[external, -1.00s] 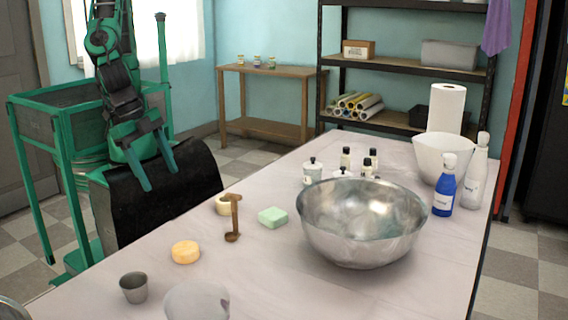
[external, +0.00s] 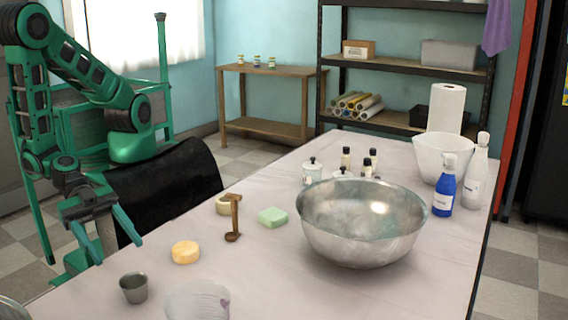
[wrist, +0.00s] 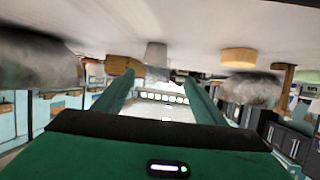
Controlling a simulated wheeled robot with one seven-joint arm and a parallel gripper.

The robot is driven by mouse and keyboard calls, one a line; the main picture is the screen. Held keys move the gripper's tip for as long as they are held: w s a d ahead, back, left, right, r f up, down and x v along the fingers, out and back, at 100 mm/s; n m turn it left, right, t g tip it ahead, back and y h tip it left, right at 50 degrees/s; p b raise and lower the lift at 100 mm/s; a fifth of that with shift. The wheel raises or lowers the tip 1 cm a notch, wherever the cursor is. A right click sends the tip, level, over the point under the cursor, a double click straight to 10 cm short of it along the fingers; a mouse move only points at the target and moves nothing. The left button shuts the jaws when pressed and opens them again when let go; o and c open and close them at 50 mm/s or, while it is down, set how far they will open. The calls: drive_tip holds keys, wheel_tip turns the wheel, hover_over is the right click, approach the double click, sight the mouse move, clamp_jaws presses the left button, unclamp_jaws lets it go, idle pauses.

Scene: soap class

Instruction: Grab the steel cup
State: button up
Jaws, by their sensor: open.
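The small steel cup (external: 134,289) stands upright near the table's front left edge in the external view. My gripper (external: 118,252) is open and empty, pointing down at the table's left edge, behind and a little left of the cup, apart from it. In the wrist view, which looks upside down, the grey cup (wrist: 156,54) shows near the top centre, between and beyond the two green fingers of my open gripper (wrist: 158,76). Nothing lies between the fingers.
A yellow round soap (external: 185,252) lies behind and right of the cup. A pale ribbed object (external: 197,301) sits close to its right. A wooden tool (external: 234,218), green soap (external: 273,217) and large steel bowl (external: 362,225) stand farther back. The black panel (external: 168,188) is beside the table.

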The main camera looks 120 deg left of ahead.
sight(141, 291)
drive_tip(key=shift+d+f, duration=0.1)
drive_tip(key=shift+d, duration=0.35)
drive_tip(key=shift+w+d+f, duration=0.1)
drive_tip(key=shift+w+f, duration=0.05)
drive_tip(key=shift+w, duration=0.15)
drive_tip(key=x, duration=1)
drive_tip(key=shift+s, duration=0.1)
drive_tip(key=shift+c, duration=0.5)
drive_tip(key=c, duration=1)
